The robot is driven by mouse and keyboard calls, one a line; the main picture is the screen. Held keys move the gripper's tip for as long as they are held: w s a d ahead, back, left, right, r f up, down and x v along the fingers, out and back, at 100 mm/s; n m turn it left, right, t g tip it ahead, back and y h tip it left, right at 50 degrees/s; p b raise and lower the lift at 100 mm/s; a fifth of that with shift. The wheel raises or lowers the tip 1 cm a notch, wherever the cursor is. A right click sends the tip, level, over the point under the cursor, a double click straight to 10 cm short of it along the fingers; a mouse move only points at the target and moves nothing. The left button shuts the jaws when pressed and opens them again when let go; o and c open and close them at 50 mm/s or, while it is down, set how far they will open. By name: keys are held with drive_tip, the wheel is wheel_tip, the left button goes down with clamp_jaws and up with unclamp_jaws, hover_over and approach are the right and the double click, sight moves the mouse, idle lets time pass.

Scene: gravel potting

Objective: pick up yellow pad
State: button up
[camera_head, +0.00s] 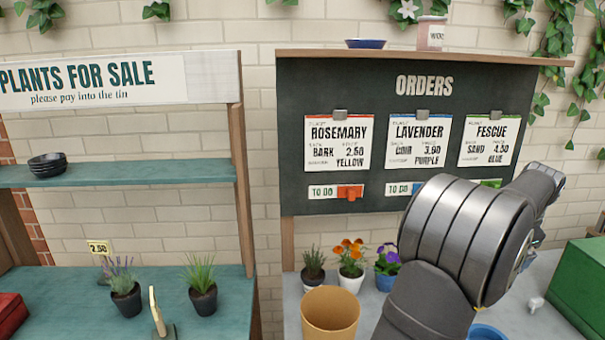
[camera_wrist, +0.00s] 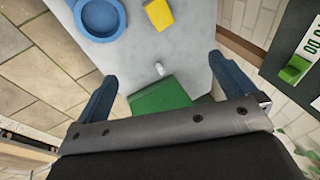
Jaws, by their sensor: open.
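The yellow pad (camera_wrist: 158,15) lies on the grey table at the top of the wrist view. It looks like a small block with rounded corners. In the head view I cannot see it. My gripper (camera_wrist: 161,70) shows its two blue fingers spread wide apart, with nothing between them. The pad is beyond the fingertips, apart from them. In the head view my arm covers much of the right side, and the fingers cannot be made out.
A blue dish (camera_wrist: 100,17) sits left of the pad. A green box (camera_wrist: 160,95) and a small white object (camera_wrist: 160,69) are closer to the fingers. The orders board (camera_head: 420,150) stands behind; a tan pot (camera_head: 330,312) and several flower pots stand left of my arm.

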idle(0.3)
drive_tip(key=c, duration=0.4)
drive_tip(key=shift+o, duration=0.2)
drive_tip(key=w+f+n+g+h, duration=0.2)
drive_tip(key=w+f+n+g, duration=0.1)
drive_tip(key=w+f, duration=0.9)
drive_tip(key=x, duration=0.4)
drive_tip(key=s+x, duration=0.1)
drive_tip(key=x, duration=0.7)
drive_tip(key=shift+s+a+f, duration=0.1)
drive_tip(key=shift+s+a, duration=0.05)
drive_tip(key=shift+a, duration=0.2)
drive_tip(key=shift+s+x, duration=0.2)
drive_tip(key=shift+x, duration=1.25)
drive_tip(key=shift+s+x, duration=0.2)
drive_tip(key=shift+x, duration=1.3)
drive_tip(key=shift+f, duration=0.3)
